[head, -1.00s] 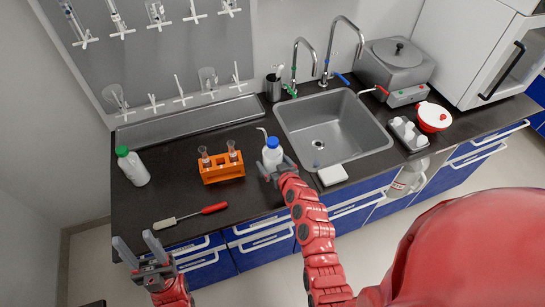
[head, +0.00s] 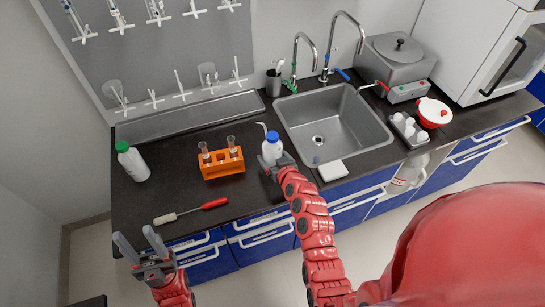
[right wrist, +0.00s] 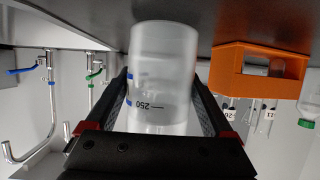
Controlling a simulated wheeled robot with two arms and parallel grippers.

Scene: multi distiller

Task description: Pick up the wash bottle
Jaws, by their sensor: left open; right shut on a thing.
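The wash bottle (head: 271,151) is white and upright, with a blue cap and a thin bent spout. It is at the counter's left side, between the orange rack and the sink. My right gripper (head: 274,165) is shut around its body. In the right wrist view, the translucent bottle (right wrist: 164,60) with a 250 mark sits between the two fingers. I cannot tell whether its base touches the counter. My left gripper (head: 143,248) is open and empty, in front of the counter's near left edge.
An orange rack (head: 222,170) with tubes stands just left of the bottle. A green-capped bottle (head: 135,165) stands farther left. A red-handled tool (head: 190,211) lies near the front edge. The sink (head: 335,130) and a white box (head: 333,170) are to the right.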

